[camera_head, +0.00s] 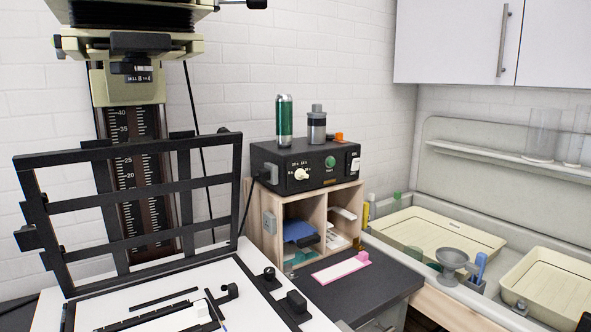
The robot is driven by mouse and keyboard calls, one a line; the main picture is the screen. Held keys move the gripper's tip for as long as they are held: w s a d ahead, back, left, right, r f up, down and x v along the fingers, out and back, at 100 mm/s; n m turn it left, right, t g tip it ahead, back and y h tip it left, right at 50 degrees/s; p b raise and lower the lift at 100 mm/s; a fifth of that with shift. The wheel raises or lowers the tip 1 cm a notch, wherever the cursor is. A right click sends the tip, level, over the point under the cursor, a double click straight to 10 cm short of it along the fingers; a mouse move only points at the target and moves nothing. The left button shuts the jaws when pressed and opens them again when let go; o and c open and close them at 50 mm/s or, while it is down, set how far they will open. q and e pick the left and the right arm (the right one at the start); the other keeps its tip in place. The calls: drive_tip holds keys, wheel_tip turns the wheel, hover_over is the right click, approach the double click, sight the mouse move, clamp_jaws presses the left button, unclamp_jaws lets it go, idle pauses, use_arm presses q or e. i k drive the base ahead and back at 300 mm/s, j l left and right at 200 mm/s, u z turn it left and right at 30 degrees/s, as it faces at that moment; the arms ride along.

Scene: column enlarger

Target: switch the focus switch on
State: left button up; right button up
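A black timer box (312,165) sits on top of a wooden shelf unit against the brick wall. Its front carries a white dial knob (300,174), a round green button (330,162) and, at the right end, a small white switch (355,164). I take this to be the focus switch, but its label is too small to read. I cannot tell which way it is set. Neither gripper can be made out in the head view.
A green can (284,120) and a grey canister (317,126) stand on the box. The enlarger column (140,180) and raised black frame (125,150) are at left. Cream trays (435,232) lie in the sink at right. A pink-edged white item (340,268) lies on the dark counter.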

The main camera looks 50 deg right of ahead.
sight(356, 165)
drive_tip(key=z, duration=1.85)
drive_tip(key=i+l+u, duration=0.25)
drive_tip(key=l, duration=0.15)
